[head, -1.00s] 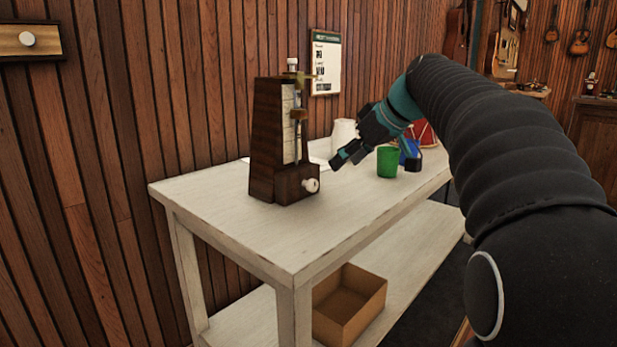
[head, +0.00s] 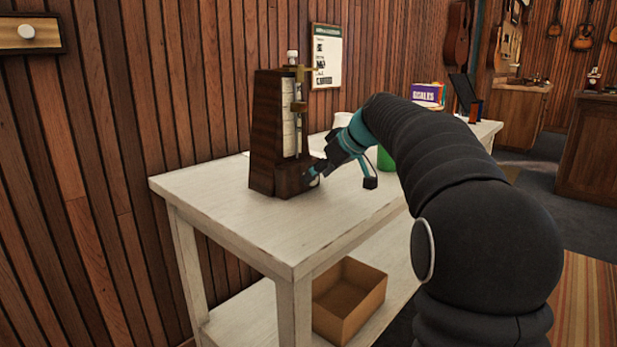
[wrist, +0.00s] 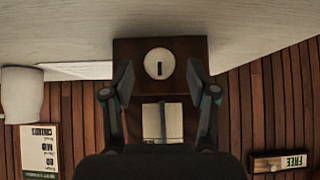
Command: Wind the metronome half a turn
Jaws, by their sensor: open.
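The metronome (head: 268,135) is a dark wooden tapered case with a pale scale and a pendulum rod on its front. It stands upright on the white table (head: 240,220). Its round white winding knob (wrist: 159,65) has a dark slot along the picture's vertical in the wrist view. My gripper (head: 338,182) is at the metronome's lower front in the head view, where it mostly hides the knob. In the wrist view my gripper (wrist: 160,84) is open, with one finger on each side of the knob and a gap to it on both sides.
A green cup (head: 386,160) stands behind my arm, partly hidden. A white container (wrist: 22,94) stands near the wall. A cardboard box (head: 348,298) sits on the lower shelf. The wooden wall is close behind the table; the table's front left is clear.

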